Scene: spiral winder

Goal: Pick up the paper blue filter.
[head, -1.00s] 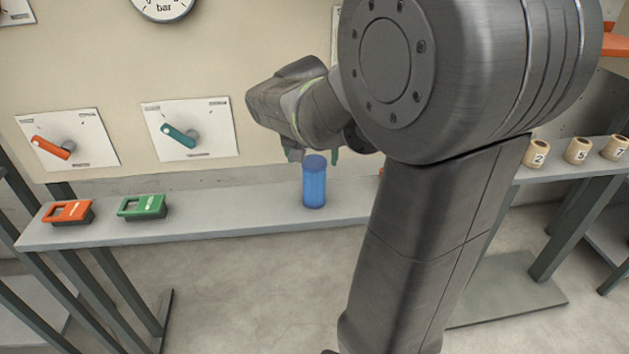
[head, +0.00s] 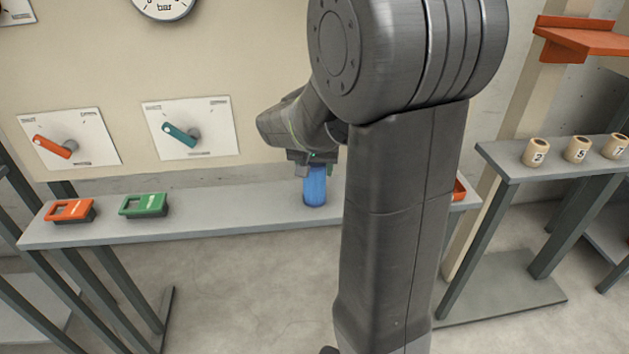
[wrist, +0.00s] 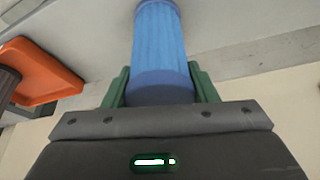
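The blue filter (head: 314,187) is an upright ribbed cylinder standing on the long grey shelf in the head view. My gripper (head: 313,164) is over its top from above. In the wrist view the blue filter (wrist: 160,50) lies between the two green fingers of my gripper (wrist: 160,88), one on each side and very near its sides. I cannot tell whether the fingers press on it. The filter's lower end looks to be still on the shelf.
An orange item (head: 459,189) is partly hidden behind my arm. Numbered wooden cups (head: 535,152) stand on a right-hand shelf. Two lever panels (head: 190,128) are on the wall.

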